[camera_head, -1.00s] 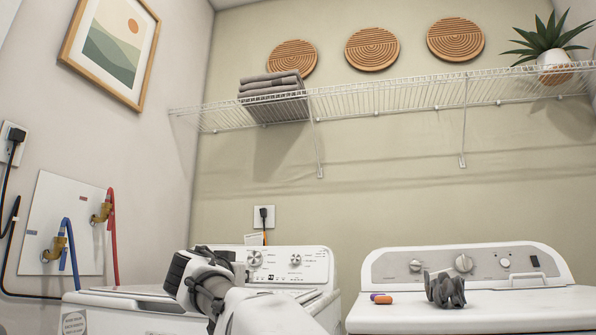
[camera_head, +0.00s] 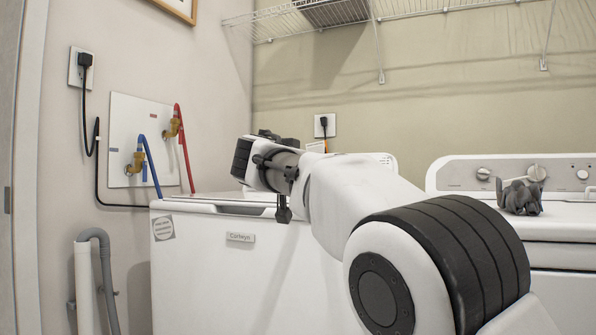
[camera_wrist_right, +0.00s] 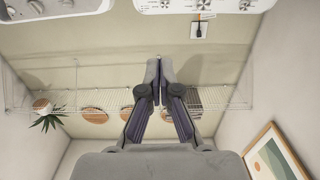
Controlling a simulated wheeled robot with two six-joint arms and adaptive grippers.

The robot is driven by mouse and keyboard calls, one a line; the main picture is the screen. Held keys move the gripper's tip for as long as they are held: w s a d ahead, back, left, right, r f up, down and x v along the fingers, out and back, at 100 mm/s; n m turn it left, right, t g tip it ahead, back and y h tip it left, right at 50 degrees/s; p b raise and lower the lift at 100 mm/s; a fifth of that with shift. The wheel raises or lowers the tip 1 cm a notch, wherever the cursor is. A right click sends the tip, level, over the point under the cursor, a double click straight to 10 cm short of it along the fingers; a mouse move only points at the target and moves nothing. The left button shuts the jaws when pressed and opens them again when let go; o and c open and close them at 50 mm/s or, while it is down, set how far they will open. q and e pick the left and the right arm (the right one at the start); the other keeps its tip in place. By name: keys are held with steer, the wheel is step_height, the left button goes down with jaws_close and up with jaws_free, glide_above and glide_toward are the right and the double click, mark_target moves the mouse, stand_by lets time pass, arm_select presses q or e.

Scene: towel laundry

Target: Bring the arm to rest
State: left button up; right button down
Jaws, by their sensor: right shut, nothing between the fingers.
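My right arm (camera_head: 375,205) reaches in from the lower right of the head view, its white forearm over the front of the left-hand washer (camera_head: 240,265). Its wrist end (camera_head: 265,165) is above the washer's top edge; the fingertips cannot be made out there. In the right wrist view my right gripper (camera_wrist_right: 158,65) is shut, with its fingers together and nothing between them. My left gripper is in neither view.
A second white machine (camera_head: 560,220) stands at the right with a crumpled grey thing (camera_head: 520,197) on top. A wire shelf (camera_head: 440,8) is on the back wall. Blue and red hoses (camera_head: 150,165) and a grey drain pipe (camera_head: 103,270) are at the left wall.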

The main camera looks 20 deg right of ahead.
steer(key=s+a+f, duration=0.2)
steer(key=s+a, duration=0.2)
steer(key=w+f+n+g+y+p, duration=0.1)
steer(key=w+f+n+y, duration=0.15)
steer(key=f, duration=0.85)
steer(key=w+f+n+g+y+p, duration=0.1)
steer(key=w+f+n+y, duration=0.2)
steer(key=f, duration=0.7)
step_height(320, 180, down, 23)
steer(key=s+a+n+g+y+p, duration=0.2)
steer(key=s+n+g+y, duration=0.1)
steer(key=y, duration=0.1)
steer(key=s+a+f+g+y+p, duration=0.3)
steer(key=s+f+g+y, duration=0.15)
steer(key=s+f, duration=1.65)
steer(key=s+d+f+g+p, duration=0.1)
steer(key=s+f, duration=0.2)
steer(key=s, duration=0.7)
steer(key=s+d+f+g+p, duration=0.15)
steer(key=s+f, duration=0.25)
steer(key=s, duration=0.7)
step_height(320, 180, up, 38)
steer(key=s+p, duration=0.1)
steer(key=p, duration=3.6)
steer(key=shift+d+h, duration=0.2)
steer(key=shift+h, duration=0.2)
